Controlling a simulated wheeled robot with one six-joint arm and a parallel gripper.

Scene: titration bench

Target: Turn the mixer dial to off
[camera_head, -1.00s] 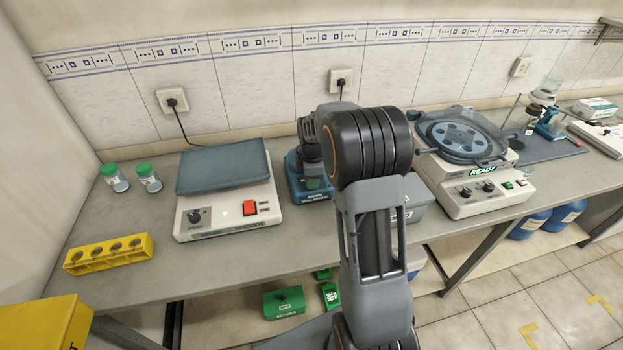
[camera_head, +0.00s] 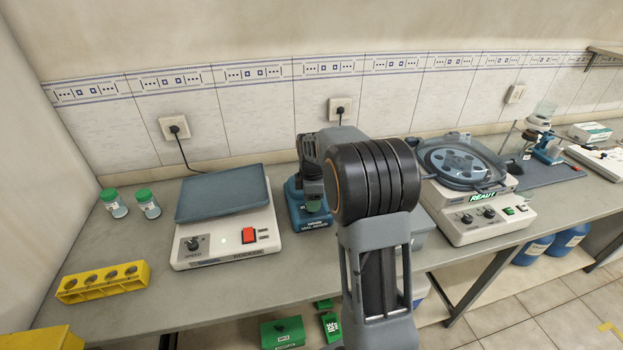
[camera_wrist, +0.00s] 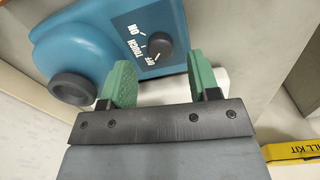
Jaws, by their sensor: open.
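The blue mixer (camera_head: 292,207) stands on the bench, partly hidden behind my arm in the head view. In the wrist view the mixer (camera_wrist: 90,30) fills the upper left. Its black round dial (camera_wrist: 160,42) has printed ON, TOUCH and OFF marks beside it. I cannot tell which mark the dial points to. My gripper (camera_wrist: 159,65) is open, with one green finger on each side of the dial in the picture. Contact with the dial cannot be made out. In the head view my gripper is small and mostly covered at the mixer's front.
A rocker (camera_head: 205,257) with a red switch stands left of the mixer. A centrifuge (camera_head: 470,232) stands to the right. Two green-capped jars (camera_head: 147,205) and a yellow rack (camera_head: 102,285) are at the left. A dark round cup (camera_wrist: 72,88) sits on the mixer.

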